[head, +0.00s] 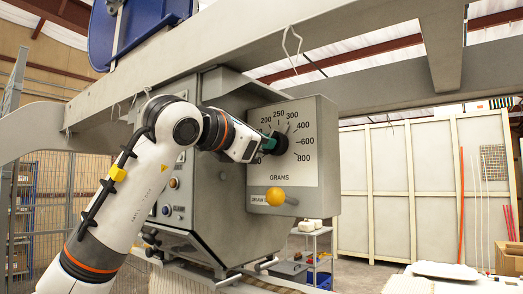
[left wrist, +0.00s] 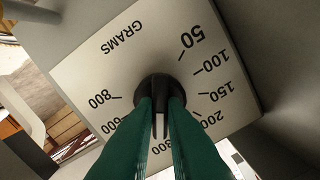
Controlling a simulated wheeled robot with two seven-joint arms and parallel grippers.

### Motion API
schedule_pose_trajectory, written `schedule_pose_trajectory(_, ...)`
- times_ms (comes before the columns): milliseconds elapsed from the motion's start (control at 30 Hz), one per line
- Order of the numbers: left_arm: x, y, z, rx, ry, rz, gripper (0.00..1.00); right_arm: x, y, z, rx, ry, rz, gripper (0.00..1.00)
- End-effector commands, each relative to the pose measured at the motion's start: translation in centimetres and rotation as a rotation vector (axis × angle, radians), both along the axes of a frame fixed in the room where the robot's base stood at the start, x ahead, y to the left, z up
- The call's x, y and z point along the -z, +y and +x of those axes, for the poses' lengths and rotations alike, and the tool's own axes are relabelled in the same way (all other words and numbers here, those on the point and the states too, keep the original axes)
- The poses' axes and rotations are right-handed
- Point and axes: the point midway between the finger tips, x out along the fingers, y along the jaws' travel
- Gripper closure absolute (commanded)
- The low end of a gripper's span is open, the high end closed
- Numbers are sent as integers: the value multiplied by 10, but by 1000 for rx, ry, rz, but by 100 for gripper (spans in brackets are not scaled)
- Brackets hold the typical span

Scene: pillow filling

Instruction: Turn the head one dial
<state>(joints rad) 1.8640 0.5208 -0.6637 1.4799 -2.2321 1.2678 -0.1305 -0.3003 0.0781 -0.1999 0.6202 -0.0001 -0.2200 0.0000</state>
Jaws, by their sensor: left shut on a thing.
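The dial is a round black knob (head: 281,143) on a light grey panel (head: 318,183) marked GRAMS, with numbers up to 800 around it. In the left wrist view the knob (left wrist: 158,88) sits near the middle, and the numbers appear upside down. My left gripper (head: 272,144) reaches the panel from the left. Its green fingers (left wrist: 162,112) are closed on both sides of the knob. The knob's pointer shows between the fingers, toward the upper numbers in the head view. The exact number it points at is hard to tell. My right gripper is not in view.
The grey machine housing (head: 215,185) stands behind my left arm, and a long beam (head: 240,38) crosses above. A small trolley (head: 312,240) stands lower right of the machine.

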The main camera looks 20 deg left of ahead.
Motion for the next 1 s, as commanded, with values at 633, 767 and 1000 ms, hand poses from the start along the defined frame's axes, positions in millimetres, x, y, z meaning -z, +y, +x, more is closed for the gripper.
schedule_pose_trajectory(633, 2, 0, 0, 2, 208, -578, 100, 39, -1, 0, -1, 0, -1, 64)
schedule_pose_trajectory(767, 1, 1, 0, 1, 248, -690, 100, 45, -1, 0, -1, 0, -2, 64)
schedule_pose_trajectory(1000, 1, 1, 0, 2, 312, -863, 100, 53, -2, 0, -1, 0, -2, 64)
